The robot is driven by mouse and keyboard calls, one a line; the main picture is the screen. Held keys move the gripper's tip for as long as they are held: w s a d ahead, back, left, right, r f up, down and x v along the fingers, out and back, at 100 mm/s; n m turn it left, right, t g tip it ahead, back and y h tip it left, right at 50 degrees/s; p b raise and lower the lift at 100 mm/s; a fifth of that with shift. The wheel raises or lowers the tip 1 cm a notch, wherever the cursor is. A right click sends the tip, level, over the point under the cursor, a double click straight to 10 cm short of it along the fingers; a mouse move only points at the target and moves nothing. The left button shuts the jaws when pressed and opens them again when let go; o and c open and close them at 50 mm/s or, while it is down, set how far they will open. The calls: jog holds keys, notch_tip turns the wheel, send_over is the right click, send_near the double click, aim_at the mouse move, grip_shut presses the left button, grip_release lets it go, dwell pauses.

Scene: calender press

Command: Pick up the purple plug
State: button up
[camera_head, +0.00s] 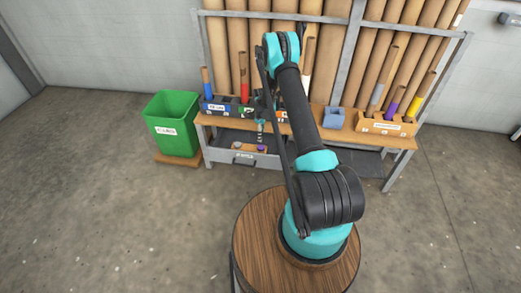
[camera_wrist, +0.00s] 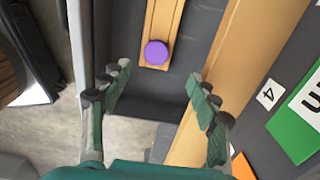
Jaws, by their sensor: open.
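The purple plug (camera_wrist: 156,52) shows its flat, roughly round top in the wrist view. It sits at the end of a wooden strip (camera_wrist: 162,18) over a dark tray (camera_wrist: 204,45). In the head view the plug (camera_head: 262,148) is small, at the low front of the bench. My gripper (camera_wrist: 159,80) is open and empty in the wrist view. Its two fingers are spread, with the plug ahead of and between their tips, apart from both. In the head view my gripper (camera_head: 261,132) hangs just above the plug, partly hidden by my arm.
The wooden bench (camera_head: 345,135) holds a blue-grey block (camera_head: 334,117) and an orange box (camera_head: 385,123) of colored tubes. A green bin (camera_head: 172,123) stands left. A wooden edge (camera_wrist: 222,70) and a green label (camera_wrist: 293,135) lie close right of my fingers.

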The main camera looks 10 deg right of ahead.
aim_at(261, 147)
notch_tip(261, 147, down, 4)
jog(key=shift+r, duration=0.1)
jog(key=shift+s+f, duration=0.2)
jog(key=shift+f, duration=1.15)
jog(key=shift+s+f, duration=0.15)
jog(key=shift+f, duration=1.2)
jog(key=c, duration=1)
